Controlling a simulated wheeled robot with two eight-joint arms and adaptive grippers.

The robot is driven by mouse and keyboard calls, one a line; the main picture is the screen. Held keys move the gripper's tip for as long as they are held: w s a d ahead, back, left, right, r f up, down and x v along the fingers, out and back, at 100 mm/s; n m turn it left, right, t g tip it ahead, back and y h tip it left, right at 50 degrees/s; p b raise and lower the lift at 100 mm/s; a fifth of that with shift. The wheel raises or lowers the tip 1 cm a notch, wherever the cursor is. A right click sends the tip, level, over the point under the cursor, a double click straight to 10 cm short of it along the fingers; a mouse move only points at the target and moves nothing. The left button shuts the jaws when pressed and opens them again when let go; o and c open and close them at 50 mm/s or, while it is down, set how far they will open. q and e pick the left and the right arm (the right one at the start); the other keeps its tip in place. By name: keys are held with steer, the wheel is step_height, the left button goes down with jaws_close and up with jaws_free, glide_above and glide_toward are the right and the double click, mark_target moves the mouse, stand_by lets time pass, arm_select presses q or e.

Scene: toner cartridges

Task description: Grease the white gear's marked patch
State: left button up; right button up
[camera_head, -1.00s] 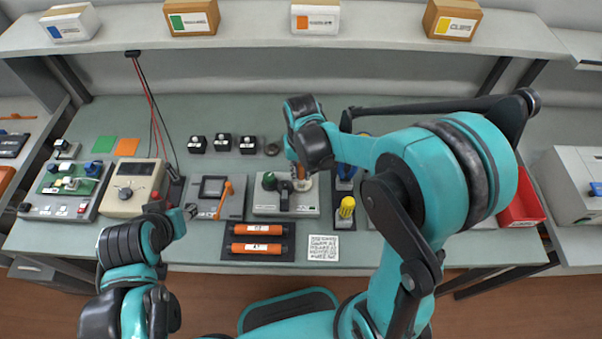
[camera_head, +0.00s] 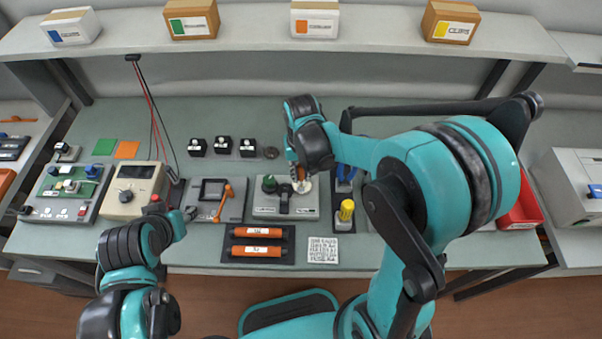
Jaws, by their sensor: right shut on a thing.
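The white gear (camera_head: 307,186) sits on the right part of a grey fixture (camera_head: 272,211) at the middle of the bench. It is mostly covered by my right gripper (camera_head: 299,180), and its marked patch cannot be made out. My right gripper points down over the gear and is shut on a small orange-brown tool (camera_head: 300,187), mostly hidden by the fingers. I cannot tell whether its tip touches the gear. My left gripper (camera_head: 188,212) hangs near the front left of the bench by a grey device; its fingers are too small to read.
Two orange cartridges (camera_head: 257,232) lie in a dark tray in front of the fixture. A yellow-topped bottle (camera_head: 346,210) and a blue item (camera_head: 345,178) stand just right. A white note (camera_head: 323,250) lies at the front edge. Black blocks (camera_head: 222,143) stand behind.

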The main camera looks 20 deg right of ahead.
step_height(320, 180, up, 6)
steer(key=p, duration=0.4)
steer(key=shift+r, duration=0.1)
stand_by(0.6)
steer(key=f+b, duration=0.2)
steer(key=f, duration=0.1)
steer(key=f+b, duration=0.3)
steer(key=shift+s+a+f, duration=0.1)
steer(key=shift+s+f, duration=0.1)
steer(key=shift+f+b, duration=0.4)
stand_by(0.8)
steer(key=shift+s+a, duration=0.1)
steer(key=shift+s, duration=0.1)
steer(key=shift+w, duration=0.1)
